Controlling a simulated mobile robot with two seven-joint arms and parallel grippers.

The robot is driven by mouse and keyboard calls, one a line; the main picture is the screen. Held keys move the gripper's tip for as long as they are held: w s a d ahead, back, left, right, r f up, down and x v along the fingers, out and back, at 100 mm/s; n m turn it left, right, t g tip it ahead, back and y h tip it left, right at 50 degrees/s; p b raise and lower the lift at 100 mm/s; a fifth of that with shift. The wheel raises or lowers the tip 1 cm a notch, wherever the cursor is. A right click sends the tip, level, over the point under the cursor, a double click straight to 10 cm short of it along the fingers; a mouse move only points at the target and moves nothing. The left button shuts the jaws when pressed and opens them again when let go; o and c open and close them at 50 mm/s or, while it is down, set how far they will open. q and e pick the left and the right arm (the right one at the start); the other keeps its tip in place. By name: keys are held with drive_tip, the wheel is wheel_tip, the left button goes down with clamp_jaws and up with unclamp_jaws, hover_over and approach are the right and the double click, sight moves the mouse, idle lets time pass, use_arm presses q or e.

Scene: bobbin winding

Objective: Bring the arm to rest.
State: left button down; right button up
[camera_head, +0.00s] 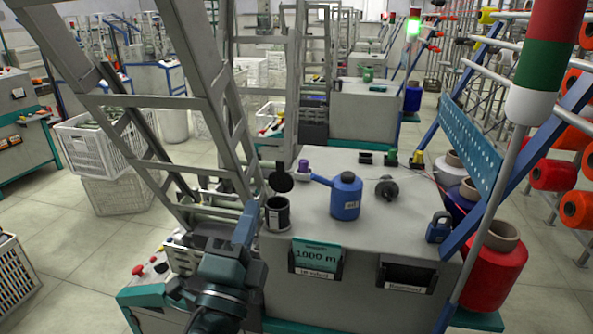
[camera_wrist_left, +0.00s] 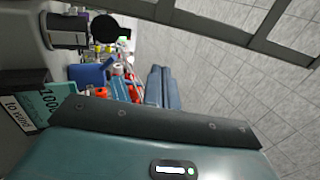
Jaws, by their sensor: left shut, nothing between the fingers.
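My left gripper (camera_head: 246,222) is in front of the grey machine cabinet (camera_head: 330,220), near its left front corner. Its blue fingers are closed together with nothing between them. In the left wrist view the shut fingers (camera_wrist_left: 164,88) point away over the floor, clear of any object. A dark tin (camera_head: 277,216) with its round black lid raised stands just right of the fingertips on the cabinet top. A teal card (camera_head: 316,256) reading "1000 m" sits in a holder on the cabinet front, right of the gripper. My right gripper is in neither view.
A blue oil can (camera_head: 345,197), a dark spool (camera_head: 386,189) and a blue padlock (camera_head: 438,227) are on the cabinet top. A second front holder (camera_head: 405,276) looks empty. A grey frame (camera_head: 205,90) rises behind my arm. Floor lies open at left, beside white crates (camera_head: 95,140).

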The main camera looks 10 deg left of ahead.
use_arm(q)
wheel_tip(320, 180, down, 15)
drive_tip(key=s+n+g+p, duration=0.2)
drive_tip(key=n+g, duration=0.4)
drive_tip(key=s+f+n+g+h+p, duration=0.2)
drive_tip(key=s+f+n+g, duration=0.4)
drive_tip(key=s+f+n, duration=0.3)
drive_tip(key=s+f, duration=0.3)
drive_tip(key=f, duration=0.3)
drive_tip(key=shift+d+f+h, duration=0.15)
drive_tip(key=shift+d+h, duration=0.15)
drive_tip(key=shift+d, duration=0.05)
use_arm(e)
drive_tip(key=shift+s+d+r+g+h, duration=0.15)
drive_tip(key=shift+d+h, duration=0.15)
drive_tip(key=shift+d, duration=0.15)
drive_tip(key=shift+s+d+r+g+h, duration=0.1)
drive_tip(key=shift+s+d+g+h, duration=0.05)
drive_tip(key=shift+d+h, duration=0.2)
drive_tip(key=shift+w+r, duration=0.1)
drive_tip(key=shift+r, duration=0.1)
use_arm(q)
drive_tip(key=shift+s, duration=0.1)
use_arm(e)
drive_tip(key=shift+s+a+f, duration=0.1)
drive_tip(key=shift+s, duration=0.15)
